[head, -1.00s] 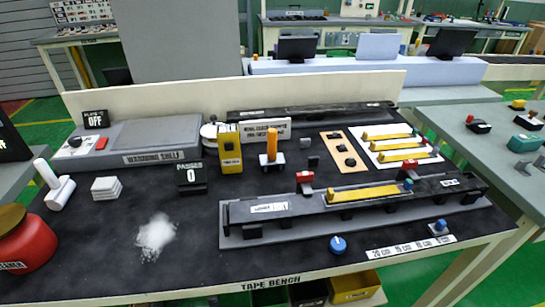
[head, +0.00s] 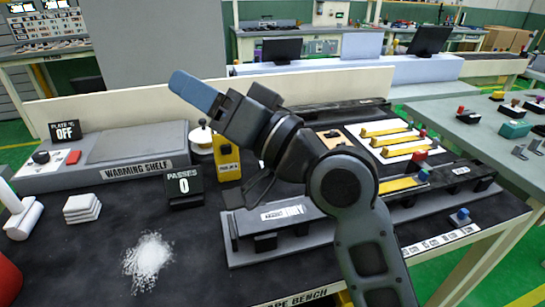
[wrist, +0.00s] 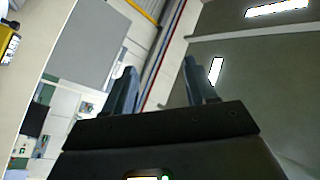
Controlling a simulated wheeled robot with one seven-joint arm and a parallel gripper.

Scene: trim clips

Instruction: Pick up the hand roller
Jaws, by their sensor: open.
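My gripper (head: 192,90) is raised above the bench, pointing up and left in the head view. In the wrist view its two blue fingers stand apart with nothing between them. An upright orange-handled tool, likely the hand roller, stood beside the yellow box (head: 227,160) in the earlier head view. That spot is now hidden behind my arm. A white tool with a cylinder and an upright handle (head: 22,220) lies at the left of the bench; I cannot tell its kind for sure.
The warming shelf (head: 135,146) stands at the back left, with the passes counter (head: 184,186) in front. White stacked pads (head: 82,208) and white powder (head: 148,262) lie on the dark mat. A long grey fixture (head: 275,232) fills the right. The wrist view faces wall and ceiling.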

